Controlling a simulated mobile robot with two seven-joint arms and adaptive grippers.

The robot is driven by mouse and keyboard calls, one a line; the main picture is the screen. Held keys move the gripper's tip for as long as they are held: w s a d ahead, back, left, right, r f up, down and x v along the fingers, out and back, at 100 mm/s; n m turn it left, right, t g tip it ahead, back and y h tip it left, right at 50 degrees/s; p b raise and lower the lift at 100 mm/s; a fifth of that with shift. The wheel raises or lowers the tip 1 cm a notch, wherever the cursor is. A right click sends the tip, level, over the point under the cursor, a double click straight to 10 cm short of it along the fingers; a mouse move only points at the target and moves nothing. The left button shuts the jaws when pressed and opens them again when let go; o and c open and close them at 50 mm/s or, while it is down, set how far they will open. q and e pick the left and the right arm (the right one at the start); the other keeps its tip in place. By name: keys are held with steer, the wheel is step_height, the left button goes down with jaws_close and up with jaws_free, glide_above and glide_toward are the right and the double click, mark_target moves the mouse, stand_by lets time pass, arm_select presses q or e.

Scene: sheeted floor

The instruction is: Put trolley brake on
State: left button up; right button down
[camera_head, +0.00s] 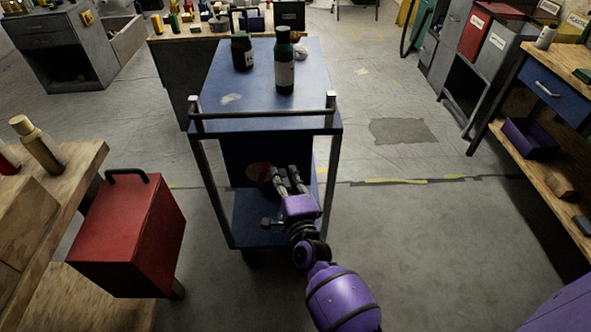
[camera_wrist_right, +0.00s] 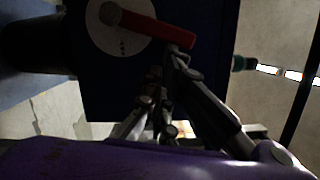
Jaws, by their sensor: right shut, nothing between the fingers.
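The blue trolley (camera_head: 250,105) stands in the middle of the head view, with a metal handle rail along its near edge. In the right wrist view the brake has a red lever (camera_wrist_right: 158,27) lying nearly level, tilted slightly down to the right, across the pale disc (camera_wrist_right: 117,38). My right gripper (camera_head: 287,170) is shut and empty, just right of the plate in the head view. In the wrist view its fingertips (camera_wrist_right: 166,68) are below the lever; contact cannot be told. My left gripper is not in view.
Two dark bottles (camera_head: 285,72) (camera_head: 243,52) stand on the trolley top. A red box (camera_head: 130,235) sits at the left beside a wooden bench (camera_head: 75,165). A workbench (camera_head: 555,75) is at the right. Floor right of the trolley (camera_head: 430,215) is clear.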

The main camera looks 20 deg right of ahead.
steer(key=shift+w+a+r+n+p, duration=0.15)
steer(key=shift+a+r+n+p, duration=0.3)
steer(key=shift+r+n+p, duration=0.2)
steer(key=shift+a, duration=0.25)
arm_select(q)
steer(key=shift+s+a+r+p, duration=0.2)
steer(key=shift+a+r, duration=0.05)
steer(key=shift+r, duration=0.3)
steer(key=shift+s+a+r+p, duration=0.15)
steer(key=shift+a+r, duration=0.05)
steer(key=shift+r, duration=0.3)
arm_select(e)
steer(key=shift+a+r, duration=0.1)
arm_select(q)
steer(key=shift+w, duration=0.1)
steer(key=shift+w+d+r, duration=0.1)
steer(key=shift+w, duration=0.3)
